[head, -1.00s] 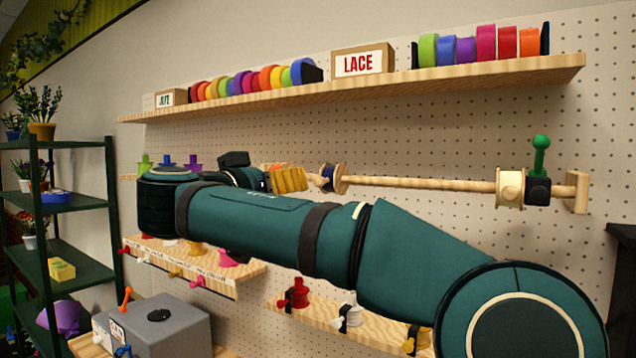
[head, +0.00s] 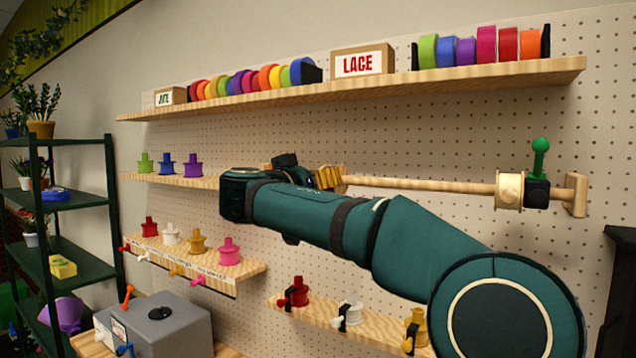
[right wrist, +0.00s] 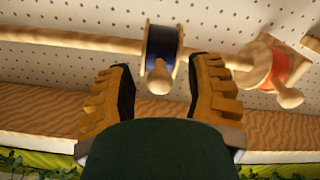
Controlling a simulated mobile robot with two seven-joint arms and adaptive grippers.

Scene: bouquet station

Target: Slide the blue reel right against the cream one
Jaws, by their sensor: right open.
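The blue reel (right wrist: 163,42) sits on a wooden rod in the right wrist view, with a pale knob facing the camera. My right gripper (right wrist: 161,66) is open, with its ribbed yellow fingers on either side of the blue reel and gaps to both. In the head view my right gripper (head: 328,178) is at the rod's left part and hides most or all of the blue reel. The cream reel (head: 508,190) is far to the right on the same rod, beside a black block with a green knob. My left gripper is not in view.
The rod (head: 420,184) is bare between my gripper and the cream reel. A long shelf (head: 350,90) with ribbon rolls runs above; small shelves with spools (head: 228,251) are below.

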